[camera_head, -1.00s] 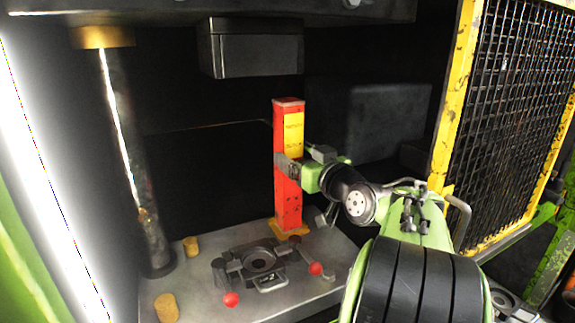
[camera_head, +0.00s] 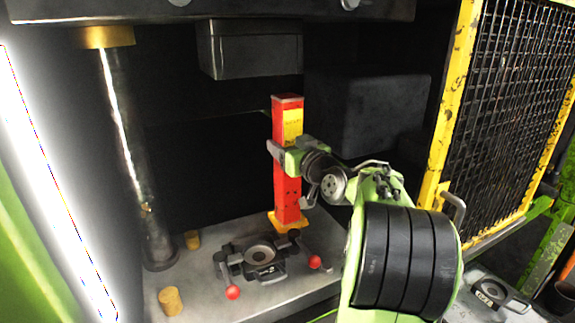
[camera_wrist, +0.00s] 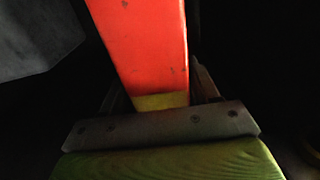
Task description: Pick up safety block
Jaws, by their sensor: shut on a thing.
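The safety block (camera_head: 288,182) is a tall red post with a yellow label and a yellow foot. It stands upright towards the back of the press bed and appears to rest on it. My gripper (camera_head: 283,154) is shut on its upper half, just below the label. One grey finger shows at the block's left side; the other is mostly hidden. In the wrist view the red face of the block (camera_wrist: 145,45) rises between the fingers, with a yellow band low on it, beyond the grey gripper plate (camera_wrist: 160,126).
A die with two red-knobbed handles (camera_head: 258,254) sits in front of the block. Two cork-like plugs (camera_head: 171,301) stand at the bed's left. The upper ram (camera_head: 250,50) hangs above. A steel column (camera_head: 130,150) stands left, a yellow mesh guard (camera_head: 505,110) right.

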